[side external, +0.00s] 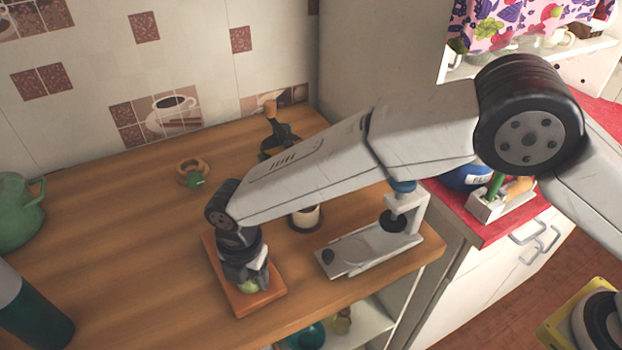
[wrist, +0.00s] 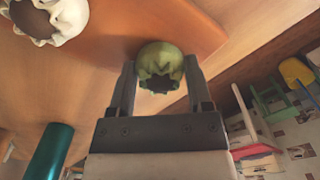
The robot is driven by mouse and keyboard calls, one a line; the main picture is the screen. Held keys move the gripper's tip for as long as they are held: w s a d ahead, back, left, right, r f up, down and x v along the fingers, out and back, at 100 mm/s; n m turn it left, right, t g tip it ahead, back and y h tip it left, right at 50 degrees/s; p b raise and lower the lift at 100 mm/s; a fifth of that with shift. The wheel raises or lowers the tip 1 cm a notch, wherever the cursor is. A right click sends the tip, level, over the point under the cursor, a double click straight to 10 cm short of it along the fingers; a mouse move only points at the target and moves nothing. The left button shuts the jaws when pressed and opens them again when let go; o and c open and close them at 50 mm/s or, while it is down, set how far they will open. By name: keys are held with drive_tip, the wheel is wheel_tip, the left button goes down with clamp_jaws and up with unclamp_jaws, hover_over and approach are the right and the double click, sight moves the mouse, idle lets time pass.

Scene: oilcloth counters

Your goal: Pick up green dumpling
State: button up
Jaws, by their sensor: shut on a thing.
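The green dumpling (wrist: 158,58) sits between the two fingers of my gripper (wrist: 160,75) in the wrist view, with its pleated, dark-centred side showing. My gripper is shut on it. In the side view my gripper (side external: 246,274) points down over the orange-brown board (side external: 238,302), and only a bit of the green dumpling (side external: 248,287) shows below it. I cannot tell whether the dumpling touches the board. A whitish dumpling with a dark centre (wrist: 72,22) lies at the upper left of the wrist view.
A grey press-like tool (side external: 365,250) and a small cup (side external: 304,218) stand right of the board. A green teapot (side external: 18,212) and a dark teal cylinder (side external: 35,312) are at the left. The counter's front edge is close to the board. Bare wood lies left of the board.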

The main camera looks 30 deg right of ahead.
drive_tip(key=shift+r, duration=0.85)
drive_tip(key=s+d+r, duration=0.9)
drive_tip(key=s+r, duration=0.2)
drive_tip(key=shift+r, duration=0.15)
drive_tip(key=shift+a, duration=0.1)
